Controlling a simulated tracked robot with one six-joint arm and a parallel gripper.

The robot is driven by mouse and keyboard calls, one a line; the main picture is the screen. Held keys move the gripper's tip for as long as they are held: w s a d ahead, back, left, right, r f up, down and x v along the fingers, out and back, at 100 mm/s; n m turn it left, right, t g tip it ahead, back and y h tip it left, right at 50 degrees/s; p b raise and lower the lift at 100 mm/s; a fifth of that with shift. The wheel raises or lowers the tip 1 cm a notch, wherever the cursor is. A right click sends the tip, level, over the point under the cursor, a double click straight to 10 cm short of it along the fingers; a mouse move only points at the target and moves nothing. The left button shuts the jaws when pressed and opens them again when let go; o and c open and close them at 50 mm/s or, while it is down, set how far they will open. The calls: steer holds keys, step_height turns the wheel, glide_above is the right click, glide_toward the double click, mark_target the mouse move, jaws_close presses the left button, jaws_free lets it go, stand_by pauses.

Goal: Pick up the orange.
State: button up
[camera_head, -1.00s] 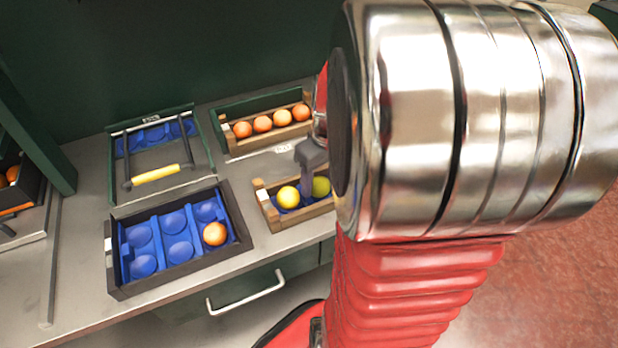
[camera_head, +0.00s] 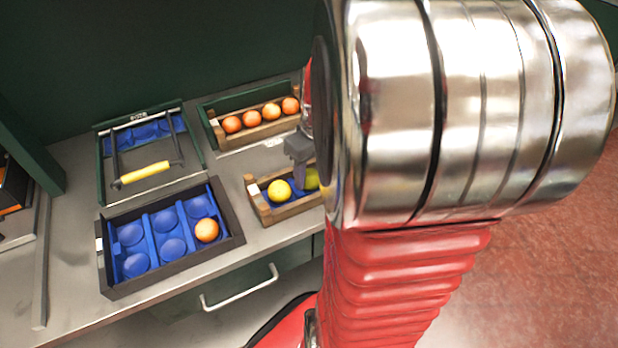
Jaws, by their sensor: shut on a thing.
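An orange (camera_head: 207,230) sits in the right front cup of the dark tray with a blue cupped insert (camera_head: 172,222). Several oranges (camera_head: 252,118) lie in a row in the wooden crate at the back. A yellow fruit (camera_head: 279,191) lies in the front wooden crate (camera_head: 290,209). A yellow-green fruit (camera_head: 312,179) is beside it on the right, partly covered by my arm. My gripper (camera_head: 301,178) reaches down over this crate and is shut on the yellow-green fruit. One finger shows in front of that fruit; the other is hidden.
A green-framed tray (camera_head: 150,190) with a yellow-gripped handle (camera_head: 146,172) stands at the back left of the grey bench (camera_head: 75,265). A drawer handle (camera_head: 240,292) sticks out below the front edge. My arm blocks the right side.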

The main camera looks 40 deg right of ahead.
mark_target(310, 173)
step_height(310, 173, up, 10)
steer(key=shift+r, duration=0.1)
stand_by(0.5)
steer(key=shift+a, duration=0.1)
stand_by(0.5)
